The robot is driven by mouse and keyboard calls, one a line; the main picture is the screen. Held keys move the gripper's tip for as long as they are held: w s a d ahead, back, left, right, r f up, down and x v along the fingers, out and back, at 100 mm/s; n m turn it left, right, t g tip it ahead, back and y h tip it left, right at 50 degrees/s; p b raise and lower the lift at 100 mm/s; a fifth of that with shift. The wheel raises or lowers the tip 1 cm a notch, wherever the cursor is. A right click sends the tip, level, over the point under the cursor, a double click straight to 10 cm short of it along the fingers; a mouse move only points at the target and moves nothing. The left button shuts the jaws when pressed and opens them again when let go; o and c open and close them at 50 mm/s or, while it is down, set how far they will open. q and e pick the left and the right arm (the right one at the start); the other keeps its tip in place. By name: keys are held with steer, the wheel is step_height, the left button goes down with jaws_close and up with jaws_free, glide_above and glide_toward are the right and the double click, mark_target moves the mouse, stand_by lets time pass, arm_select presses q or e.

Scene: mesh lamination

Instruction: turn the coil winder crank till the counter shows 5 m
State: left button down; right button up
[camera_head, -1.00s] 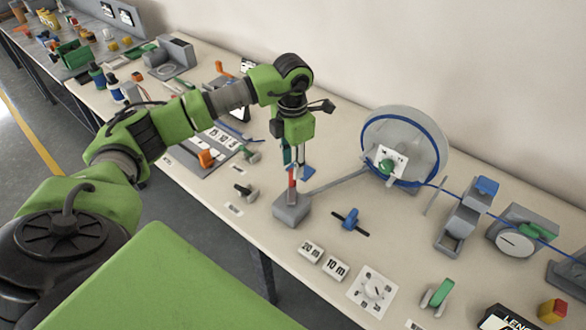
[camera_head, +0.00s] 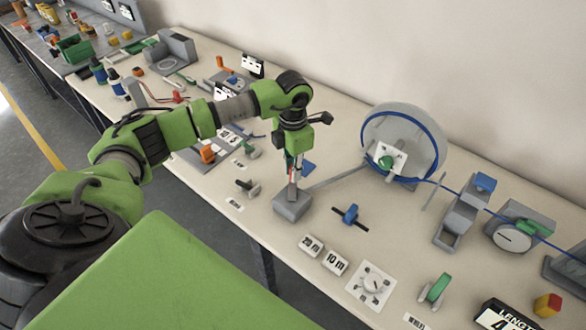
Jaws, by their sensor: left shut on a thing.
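The coil winder's reel (camera_head: 434,145), a pale disc with a blue rim and green hub, stands at the back of the bench. A thin grey bar (camera_head: 340,181) runs from near it to a grey block (camera_head: 292,205) with a red upright grip (camera_head: 292,193). My left gripper (camera_head: 293,173) points down over the block, shut on the upper part of that red grip; its fingertips are partly hidden. The length counter (camera_head: 507,316) is cut off by the bottom edge; the top of a digit like 4 shows. My right gripper is out of view.
Grey guides and a round gauge (camera_head: 512,238) stand right of the reel along the blue wire.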

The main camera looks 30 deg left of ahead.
arm_select(q)
steer(key=shift+w+d+f+m+b, duration=0.15)
steer(key=shift+d+m+b, duration=0.05)
steer(key=shift+m+b, duration=0.4)
steer(key=shift+w+d+m+b, duration=0.1)
steer(key=shift+d+m+b, duration=0.35)
steer(key=shift+m+b, duration=0.55)
steer(key=shift+w+d+m+b, duration=0.1)
steer(key=shift+d+m+b, duration=0.35)
steer(key=shift+m+b, duration=0.55)
steer(key=shift+w+d+m+b, duration=0.1)
steer(key=shift+d+m+b, duration=0.35)
steer(key=shift+m+b, duration=0.5)
steer(key=shift+r, duration=0.2)
steer(key=c, duration=2)
jaws_free()
steer(key=shift+s, duration=0.1)
steer(key=shift+o, duration=0.2)
